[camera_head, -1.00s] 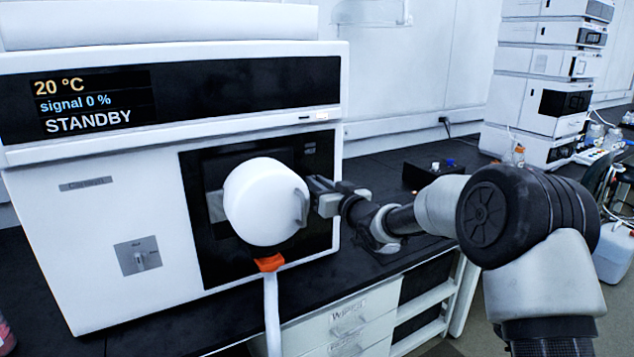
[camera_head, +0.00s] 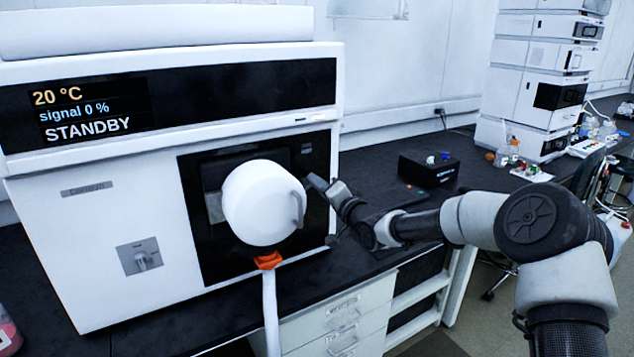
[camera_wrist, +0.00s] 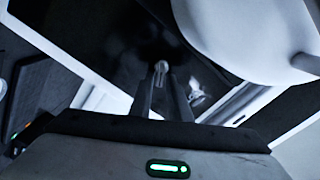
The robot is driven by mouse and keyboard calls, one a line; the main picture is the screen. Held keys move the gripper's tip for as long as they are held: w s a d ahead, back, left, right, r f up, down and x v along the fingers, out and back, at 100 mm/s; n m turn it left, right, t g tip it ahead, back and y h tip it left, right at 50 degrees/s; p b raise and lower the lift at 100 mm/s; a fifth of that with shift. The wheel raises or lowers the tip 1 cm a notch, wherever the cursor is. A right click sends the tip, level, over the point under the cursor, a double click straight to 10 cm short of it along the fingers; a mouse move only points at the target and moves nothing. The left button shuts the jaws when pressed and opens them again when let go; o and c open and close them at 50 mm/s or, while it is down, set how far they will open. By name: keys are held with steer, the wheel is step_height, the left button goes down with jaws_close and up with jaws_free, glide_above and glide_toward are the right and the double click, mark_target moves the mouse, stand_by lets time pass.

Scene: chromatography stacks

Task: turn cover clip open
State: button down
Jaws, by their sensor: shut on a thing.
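The cover is a white rounded dome (camera_head: 262,203) with a side handle (camera_head: 299,208), on the black front panel of a white instrument. It also fills the upper right of the wrist view (camera_wrist: 245,35). My gripper (camera_head: 314,180) is at the panel just right of the dome, apart from the handle. In the wrist view my gripper (camera_wrist: 161,75) has its two fingers close together on a small pale clip (camera_wrist: 162,66) against the black panel. Its turn angle cannot be told. A second pale fitting (camera_wrist: 197,94) shows right of the fingers.
An orange collar (camera_head: 268,261) and white hose hang below the dome. A black box (camera_head: 429,169) stands on the dark bench to the right. The instrument stack (camera_head: 540,85) is farther back. The bench between instrument and box is mostly clear.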

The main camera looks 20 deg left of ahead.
steer(key=shift+w+d+f+m+b, duration=0.1)
steer(key=shift+f+m+b, duration=0.15)
steer(key=shift+m, duration=1.25)
steer(key=shift+f+m+b, duration=0.25)
steer(key=shift+m, duration=1.25)
steer(key=c, duration=1.8)
jaws_free()
steer(key=shift+c, duration=0.2)
